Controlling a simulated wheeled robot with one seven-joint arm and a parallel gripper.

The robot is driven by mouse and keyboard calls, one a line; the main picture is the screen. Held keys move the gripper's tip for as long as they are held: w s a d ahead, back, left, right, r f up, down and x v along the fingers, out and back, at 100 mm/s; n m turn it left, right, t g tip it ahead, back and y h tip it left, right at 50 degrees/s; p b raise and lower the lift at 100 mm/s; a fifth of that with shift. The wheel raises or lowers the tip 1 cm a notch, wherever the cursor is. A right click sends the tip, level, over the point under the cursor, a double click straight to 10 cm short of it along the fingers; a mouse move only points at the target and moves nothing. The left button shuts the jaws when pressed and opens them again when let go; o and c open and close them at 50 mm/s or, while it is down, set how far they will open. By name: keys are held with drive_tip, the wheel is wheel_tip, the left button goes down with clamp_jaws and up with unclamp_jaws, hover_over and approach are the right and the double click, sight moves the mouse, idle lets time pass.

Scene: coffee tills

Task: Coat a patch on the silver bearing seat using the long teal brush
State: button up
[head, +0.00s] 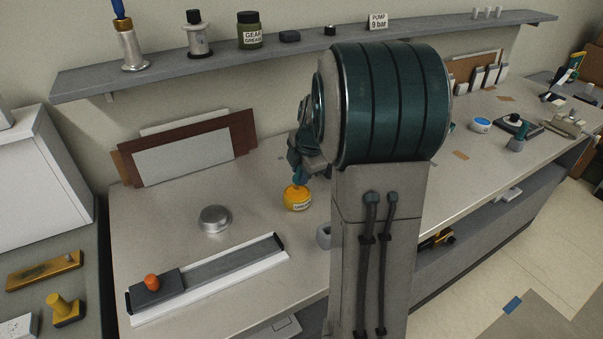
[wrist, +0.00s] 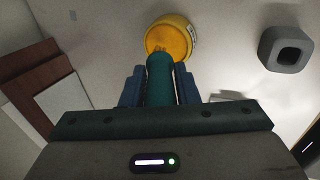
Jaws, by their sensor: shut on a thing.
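The silver bearing seat (head: 215,219) is a low round metal piece lying on the bench at the left in the head view. I do not see it in the wrist view. My gripper (wrist: 160,84) is shut on the teal brush (wrist: 160,75), whose handle stands between the two blue fingers. A yellow pot (head: 297,199) with a label stands on the bench below my gripper. It also shows in the wrist view (wrist: 184,27), right at the brush's far end. The bristles are hard to make out, and I cannot tell whether they touch the orange contents.
A grey hollow block (wrist: 268,50) stands beside the pot; it is partly behind my arm in the head view (head: 323,238). A long grey slide with an orange knob (head: 152,281) lies in front of the bearing seat. Boards (head: 190,150) lean on the wall behind.

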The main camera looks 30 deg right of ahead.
drive_tip(key=shift+r+p, duration=1.1)
drive_tip(key=shift+r, duration=1.6)
drive_tip(key=shift+d, duration=0.1)
